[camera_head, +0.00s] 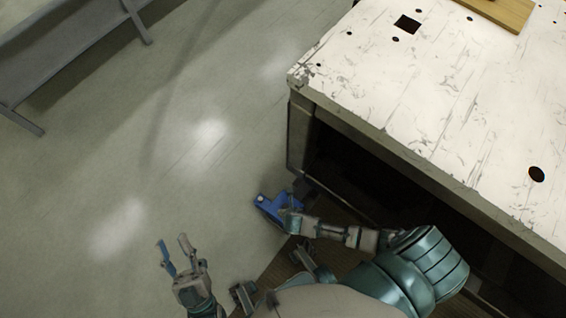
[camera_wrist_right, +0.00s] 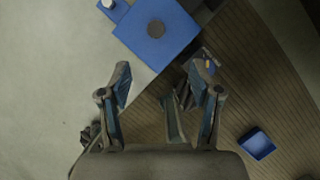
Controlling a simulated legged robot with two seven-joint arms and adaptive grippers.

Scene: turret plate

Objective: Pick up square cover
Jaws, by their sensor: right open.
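In the head view a blue shape (camera_head: 270,207) shows at the end of my right arm, beside the table's near-left corner, partly hidden by the wrist. My left gripper (camera_head: 172,241) is open and empty over the floor at lower left.
A worn white table (camera_head: 440,90) with round holes and a dark square (camera_head: 407,24) fills the right. A wooden board (camera_head: 497,10) lies at its far edge. A grey bench (camera_head: 75,45) stands upper left. A smaller blue square (camera_wrist_right: 257,144) lies on brown ribbed surface (camera_wrist_right: 255,90).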

